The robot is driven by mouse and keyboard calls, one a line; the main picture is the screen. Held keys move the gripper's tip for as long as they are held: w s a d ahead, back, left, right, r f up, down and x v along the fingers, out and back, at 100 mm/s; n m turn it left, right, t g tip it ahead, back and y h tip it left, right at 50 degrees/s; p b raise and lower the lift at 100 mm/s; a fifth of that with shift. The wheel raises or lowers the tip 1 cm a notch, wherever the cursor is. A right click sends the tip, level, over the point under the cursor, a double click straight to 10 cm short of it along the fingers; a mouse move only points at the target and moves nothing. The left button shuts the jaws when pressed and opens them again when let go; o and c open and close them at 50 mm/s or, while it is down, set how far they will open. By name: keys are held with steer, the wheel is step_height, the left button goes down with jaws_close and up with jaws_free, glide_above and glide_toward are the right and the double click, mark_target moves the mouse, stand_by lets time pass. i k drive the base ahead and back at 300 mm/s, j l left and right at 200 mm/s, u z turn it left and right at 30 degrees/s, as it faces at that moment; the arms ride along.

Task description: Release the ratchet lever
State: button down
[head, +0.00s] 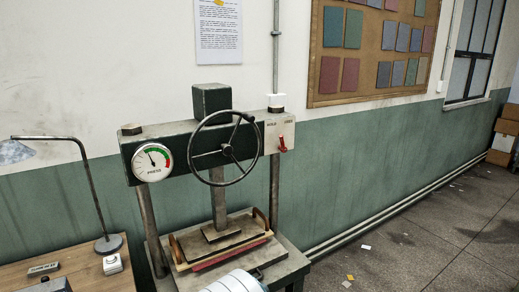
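A small red lever (282,144) sits on the pale switch plate (279,132) at the right end of the press's dark crossbeam. The plate carries two small labels above the lever, too small to read with certainty. The lever's handle hangs downward, a little to the left. The black handwheel (226,182) is just left of the plate, in front of the beam. The press gauge (152,162) is at the beam's left end, its needle pointing up and left. A white rounded part of my arm shows at the bottom edge. My gripper is not in view.
The press bed (286,268) bears a wooden tray-like piece with handles and a red layer under the press plate. A wooden table (88,268) with a desk lamp (108,243) stands at left. Open floor (420,240) lies to the right, with a few scraps. Boxes stand far right.

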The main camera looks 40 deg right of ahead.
mark_target(284, 149)
steer(key=k+l+z, duration=0.1)
steer(key=z, duration=1.25)
steer(key=i+j+z, duration=0.1)
steer(key=i+j, duration=0.3)
steer(key=i, duration=0.1)
